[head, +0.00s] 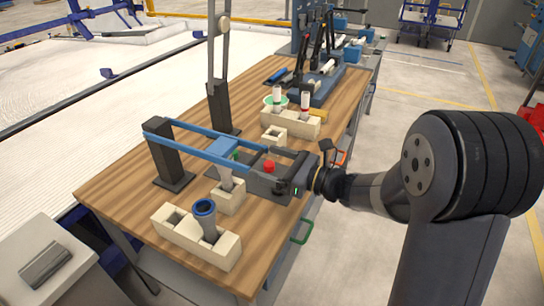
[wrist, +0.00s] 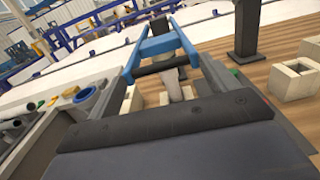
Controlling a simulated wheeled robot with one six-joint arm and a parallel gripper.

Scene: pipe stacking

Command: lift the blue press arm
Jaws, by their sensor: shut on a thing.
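The blue press arm (head: 190,143) is a long frame hinged on a black post (head: 167,160) at the left of the wooden table. It lies about level over the table, and its blue cross block (head: 222,149) sits above a white pipe (head: 226,180) standing in a cream block. I cannot tell whether block and pipe touch. My gripper (head: 294,178) is shut on the free right end of the press arm; the grip itself is hard to see. In the wrist view the blue frame (wrist: 160,46) stretches ahead, with the white pipe (wrist: 180,92) partly hidden below it.
Behind are a cream block with white pipes (head: 290,124), a small empty cream block (head: 273,137) and a tall dark upright (head: 221,110). Red and green buttons sit near my gripper.

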